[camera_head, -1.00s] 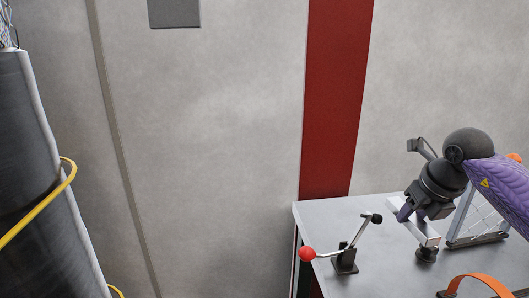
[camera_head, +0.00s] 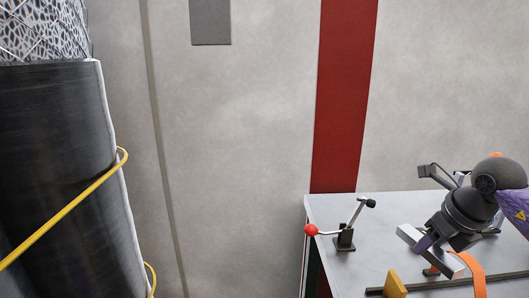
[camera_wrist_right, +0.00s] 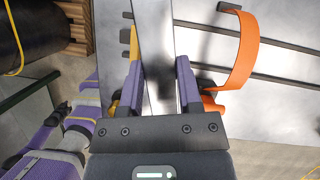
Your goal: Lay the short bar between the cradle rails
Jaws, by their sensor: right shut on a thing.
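My right gripper (camera_head: 436,246) is shut on a pale metal bar (camera_head: 408,233), holding it above the table. In the right wrist view, the bar (camera_wrist_right: 154,35) runs up the picture between the two purple fingers of the gripper (camera_wrist_right: 160,85). Two dark parallel rails lie on the table and look like the cradle rails; one rail (camera_wrist_right: 268,68) shows beside the bar in the right wrist view. In the head view, a dark rail (camera_head: 510,276) lies just below the gripper, partly hidden. The bar's height above the rails cannot be told.
An orange arch (camera_head: 479,272) and a yellow wedge (camera_head: 394,284) stand close to the bar. A lever with a red knob (camera_head: 311,230) stands at the table's left side. The table top (camera_head: 375,255) is clear between lever and wedge.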

